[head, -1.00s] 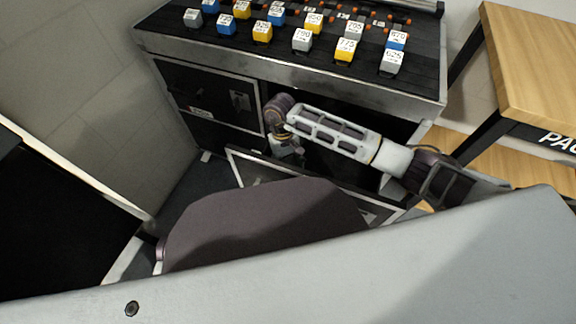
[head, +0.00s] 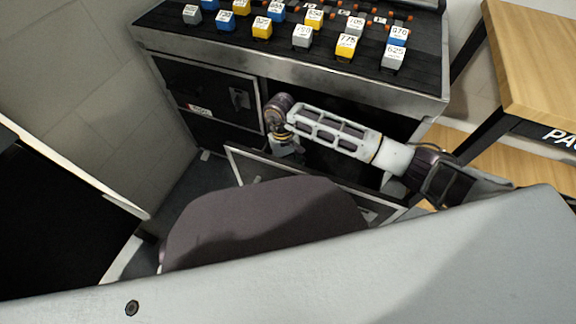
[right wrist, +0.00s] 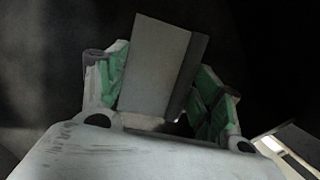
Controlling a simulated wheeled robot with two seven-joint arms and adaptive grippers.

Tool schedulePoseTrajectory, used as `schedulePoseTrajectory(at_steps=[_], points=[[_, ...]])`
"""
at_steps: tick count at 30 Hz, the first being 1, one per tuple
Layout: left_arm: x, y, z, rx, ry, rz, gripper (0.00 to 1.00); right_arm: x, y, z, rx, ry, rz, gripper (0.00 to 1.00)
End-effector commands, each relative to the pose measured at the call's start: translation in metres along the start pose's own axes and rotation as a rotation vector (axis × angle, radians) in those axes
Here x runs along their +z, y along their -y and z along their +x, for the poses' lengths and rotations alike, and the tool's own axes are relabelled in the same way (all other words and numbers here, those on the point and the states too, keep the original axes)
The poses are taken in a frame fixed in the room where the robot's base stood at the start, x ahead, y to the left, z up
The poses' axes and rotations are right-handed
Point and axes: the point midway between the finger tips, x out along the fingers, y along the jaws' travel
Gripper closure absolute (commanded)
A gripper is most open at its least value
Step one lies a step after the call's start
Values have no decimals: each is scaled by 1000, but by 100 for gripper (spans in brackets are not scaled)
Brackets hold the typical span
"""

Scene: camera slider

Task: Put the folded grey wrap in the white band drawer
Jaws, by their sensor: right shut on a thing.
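My right gripper (head: 287,148) points down at the open drawer (head: 248,168) in the front of the dark cabinet, at the end of my white arm. In the right wrist view my right gripper (right wrist: 165,95) is shut on a flat-sided grey block between its green pads. This block looks like the folded grey wrap (right wrist: 153,65). In the head view the wrap cannot be made out. The drawer's front has a pale edge. Its inside is mostly hidden by my arm and body, and I cannot make out a white band for sure. My left gripper is not in view.
Above the drawer, the cabinet top (head: 300,60) carries several blue, yellow and grey labelled blocks. A closed compartment door (head: 215,95) is left of my gripper. A wooden table (head: 535,60) stands at the right. The right wrist view is mostly dark around the gripper.

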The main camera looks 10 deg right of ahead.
Motion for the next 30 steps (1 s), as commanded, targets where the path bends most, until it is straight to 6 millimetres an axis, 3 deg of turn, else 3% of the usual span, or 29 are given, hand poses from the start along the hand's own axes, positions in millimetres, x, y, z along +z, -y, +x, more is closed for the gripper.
schedulePoseTrajectory(at_steps=[18,19,21,25,30], points=[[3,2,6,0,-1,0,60,-2,0,7,0,0,0,63],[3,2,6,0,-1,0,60,-2,0,8,0,0,0,33],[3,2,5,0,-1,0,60,-2,0,7,0,0,0,24],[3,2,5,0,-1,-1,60,-2,0,7,0,0,0,9],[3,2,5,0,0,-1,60,-2,0,7,0,0,0,9]])
